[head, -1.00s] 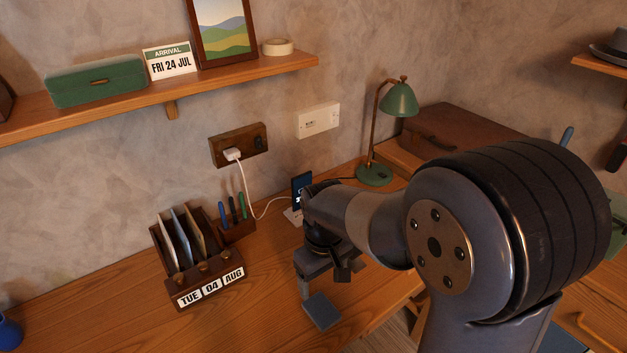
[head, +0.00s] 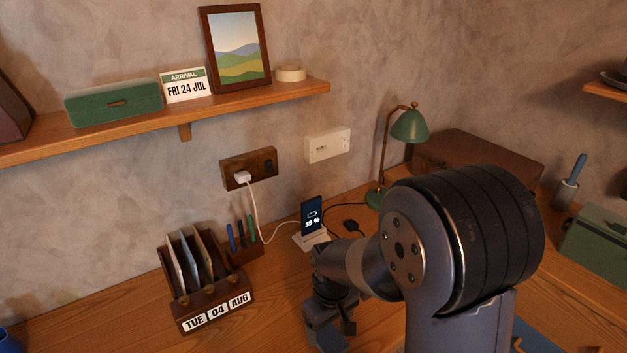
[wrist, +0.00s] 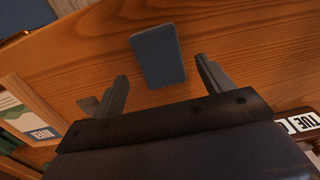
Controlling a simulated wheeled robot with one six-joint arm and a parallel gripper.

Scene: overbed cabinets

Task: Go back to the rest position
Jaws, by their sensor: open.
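My gripper (head: 328,326) hangs over the front part of the wooden desk in the head view, below my bent arm. In the wrist view its two fingers (wrist: 161,68) are spread apart with nothing held between them. A flat blue-grey rectangle (wrist: 158,55) lies on the desk beyond the fingertips, apart from them. A phone (head: 312,215) with a lit screen leans on a white stand (head: 311,240) behind my arm. A white cable runs from near it to the wall socket.
A letter rack (head: 205,285) with date blocks stands left of my gripper. A green lamp (head: 409,126) and a brown case (head: 470,160) stand behind my arm. A shelf (head: 100,138) crosses the wall above. A black cable end (head: 352,229) lies by the phone.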

